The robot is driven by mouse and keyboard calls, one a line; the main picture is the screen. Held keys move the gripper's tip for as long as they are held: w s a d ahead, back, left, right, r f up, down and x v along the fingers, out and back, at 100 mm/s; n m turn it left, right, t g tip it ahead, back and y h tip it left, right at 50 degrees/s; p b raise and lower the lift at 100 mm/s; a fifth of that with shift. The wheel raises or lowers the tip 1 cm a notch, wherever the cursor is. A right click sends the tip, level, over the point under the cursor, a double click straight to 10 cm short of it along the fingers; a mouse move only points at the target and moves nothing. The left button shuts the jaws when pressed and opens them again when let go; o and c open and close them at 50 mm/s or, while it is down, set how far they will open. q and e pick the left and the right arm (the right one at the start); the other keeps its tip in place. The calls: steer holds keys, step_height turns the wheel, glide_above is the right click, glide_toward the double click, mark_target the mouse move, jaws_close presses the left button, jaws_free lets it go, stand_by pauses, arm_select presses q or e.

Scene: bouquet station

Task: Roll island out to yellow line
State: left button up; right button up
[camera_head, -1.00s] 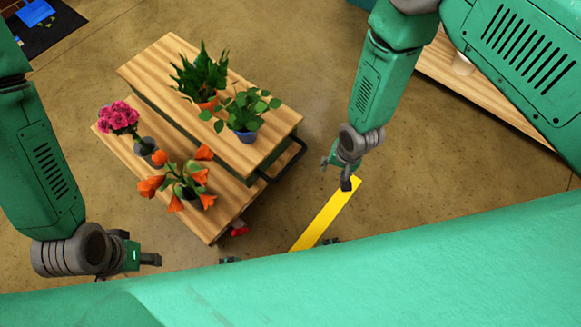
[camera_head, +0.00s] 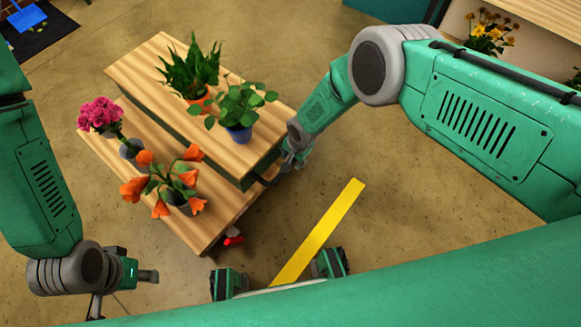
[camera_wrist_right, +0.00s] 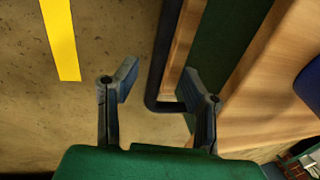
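The island (camera_head: 235,150) is a two-level wooden cart with a dark green body, standing left of centre in the head view. A black bar handle (camera_wrist_right: 167,60) runs along its near end. The yellow line (camera_head: 318,232) is a flat strip on the floor, to the right of the island and apart from it. It also shows in the right wrist view (camera_wrist_right: 62,40). My right gripper (camera_head: 292,160) is at the handle; in the wrist view its fingers (camera_wrist_right: 160,95) are apart, with the handle showing between them.
On the island stand a spiky plant (camera_head: 190,72), a leafy plant in a blue pot (camera_head: 239,128), pink flowers (camera_head: 100,114) and orange flowers (camera_head: 165,185). A wooden counter (camera_head: 545,15) is at top right. Floor around the yellow line is clear.

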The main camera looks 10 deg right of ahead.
steer(key=f, duration=0.1)
steer(key=f+b, duration=0.2)
steer(key=f, duration=0.1)
steer(key=shift+w+a, duration=0.25)
steer(key=shift+w, duration=0.1)
arm_select(q)
step_height(320, 180, down, 3)
steer(key=shift+r, duration=0.2)
arm_select(e)
jaws_close()
arm_select(q)
steer(key=shift+r, duration=0.1)
arm_select(e)
steer(key=shift+s, duration=0.1)
